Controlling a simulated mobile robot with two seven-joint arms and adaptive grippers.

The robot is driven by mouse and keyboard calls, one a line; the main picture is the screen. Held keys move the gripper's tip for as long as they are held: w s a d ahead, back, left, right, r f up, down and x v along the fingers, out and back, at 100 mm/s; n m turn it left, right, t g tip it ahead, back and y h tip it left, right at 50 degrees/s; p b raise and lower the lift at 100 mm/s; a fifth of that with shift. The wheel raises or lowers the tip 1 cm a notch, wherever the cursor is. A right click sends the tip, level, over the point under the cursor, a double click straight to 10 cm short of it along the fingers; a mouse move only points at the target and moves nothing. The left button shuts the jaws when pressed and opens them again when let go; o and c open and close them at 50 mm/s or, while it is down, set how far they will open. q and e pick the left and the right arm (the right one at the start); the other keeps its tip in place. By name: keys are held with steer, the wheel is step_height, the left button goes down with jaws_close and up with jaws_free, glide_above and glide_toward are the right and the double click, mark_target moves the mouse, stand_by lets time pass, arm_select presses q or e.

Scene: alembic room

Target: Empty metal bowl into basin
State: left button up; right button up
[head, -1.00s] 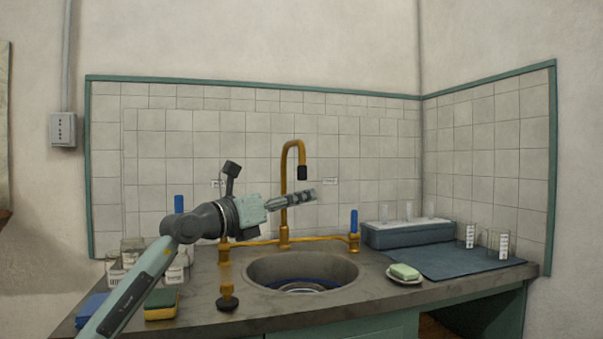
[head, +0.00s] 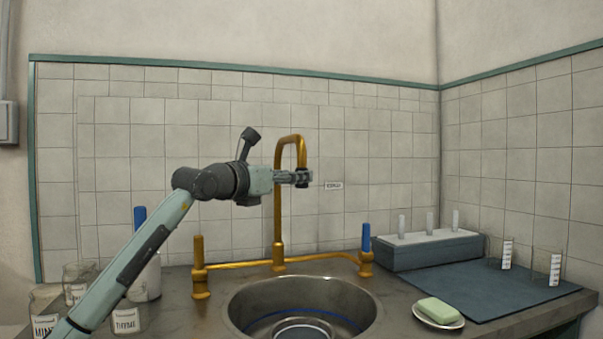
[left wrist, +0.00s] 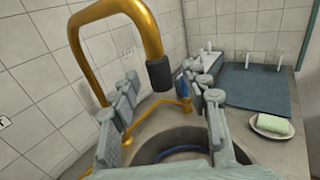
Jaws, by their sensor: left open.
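The basin (head: 240,305) is a round grey sink set in the counter, with a blue line inside. A round metal rim, seemingly the metal bowl (head: 303,331), shows low inside it, cut off by the picture's bottom edge; its contents cannot be made out. My left gripper (head: 303,178) is level with the brass tap's spout, well above the basin. In the left wrist view its open fingers (left wrist: 162,88) stand either side of the spout's black nozzle (left wrist: 158,72), with nothing visibly held. The basin (left wrist: 147,150) is partly hidden below the fingers. My right gripper is out of view.
A soap dish (head: 420,322), a dark mat (head: 470,283) and a grey rack (head: 420,254) are on the right. Labelled glass jars (head: 128,318) stand at left, near my arm.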

arm_select(q)
steer(key=shift+p+x, duration=0.35)
steer(key=shift+x, duration=1.75)
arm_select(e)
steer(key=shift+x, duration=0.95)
arm_select(q)
steer(key=shift+a+f, duration=0.1)
steer(key=shift+a, duration=0.05)
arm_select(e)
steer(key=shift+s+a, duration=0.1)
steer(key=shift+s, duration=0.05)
arm_select(q)
jaws_close()
